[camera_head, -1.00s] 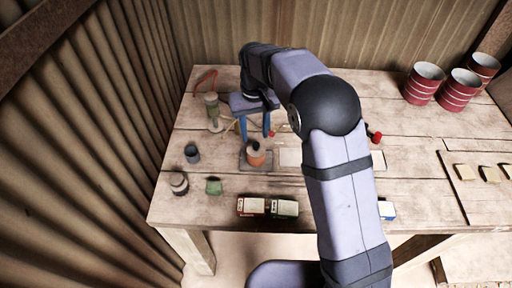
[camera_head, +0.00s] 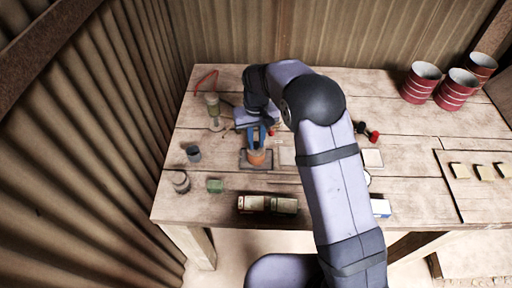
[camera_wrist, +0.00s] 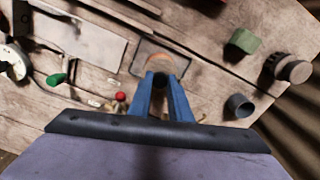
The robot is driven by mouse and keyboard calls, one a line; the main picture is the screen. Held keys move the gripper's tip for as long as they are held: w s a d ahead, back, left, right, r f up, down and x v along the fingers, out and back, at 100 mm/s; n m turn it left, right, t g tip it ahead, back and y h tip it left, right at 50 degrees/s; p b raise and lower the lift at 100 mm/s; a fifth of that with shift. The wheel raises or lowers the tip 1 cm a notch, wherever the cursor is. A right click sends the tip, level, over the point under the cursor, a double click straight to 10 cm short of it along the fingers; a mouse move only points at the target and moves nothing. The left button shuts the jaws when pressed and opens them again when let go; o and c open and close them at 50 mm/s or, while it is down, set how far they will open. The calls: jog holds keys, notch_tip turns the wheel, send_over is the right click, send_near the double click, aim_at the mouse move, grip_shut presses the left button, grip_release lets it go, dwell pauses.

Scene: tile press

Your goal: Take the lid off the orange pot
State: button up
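The orange pot (camera_head: 257,158) stands on a dark square plate (camera_head: 247,164) on the table. It also shows in the wrist view (camera_wrist: 177,64), partly behind my fingers. Its dark lid is mostly hidden in the head view; a dark round part, seemingly its knob (camera_wrist: 160,80), shows between my fingertips in the wrist view. My gripper (camera_head: 257,146) has two blue fingers pointing down over the pot, one on either side of the knob. The fingertips are apart. I cannot tell whether they press on the knob.
A dark grey cup (camera_head: 193,154), a dark jar (camera_head: 181,182) and a green block (camera_head: 215,186) stand left of the pot. Red drums (camera_head: 422,82) stand far right.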

grip_shut()
jog(key=shift+r, duration=0.15)
